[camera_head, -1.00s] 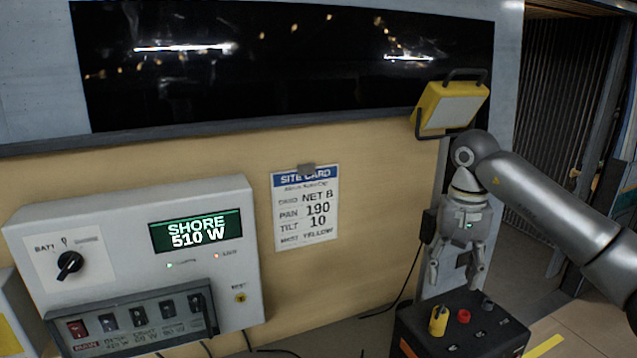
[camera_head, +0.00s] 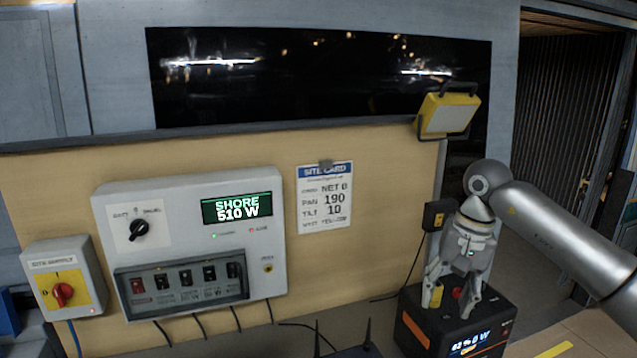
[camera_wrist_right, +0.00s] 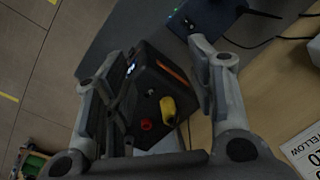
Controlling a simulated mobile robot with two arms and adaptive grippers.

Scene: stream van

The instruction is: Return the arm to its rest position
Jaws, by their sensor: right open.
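My right arm (camera_head: 570,235) comes in from the right in the head view. Its gripper (camera_head: 450,297) points down, open and empty, above or in front of a black power box (camera_head: 415,305). A yellow plug (camera_head: 437,296) and a red knob or plug stand on the box's top. In the right wrist view the open fingers (camera_wrist_right: 160,85) frame the box (camera_wrist_right: 150,80), with the yellow plug (camera_wrist_right: 168,108) and red one (camera_wrist_right: 146,125) apart from the fingers. The head view does not show exactly how high the gripper is. My left gripper is not in view.
A grey panel (camera_head: 180,225) reading "SHORE 510 W" and a switch box (camera_head: 62,282) with a red knob are on the wall, left. A site card (camera_head: 324,198) hangs centrally. A yellow work lamp (camera_head: 448,113) is above the arm. Cables run along the counter.

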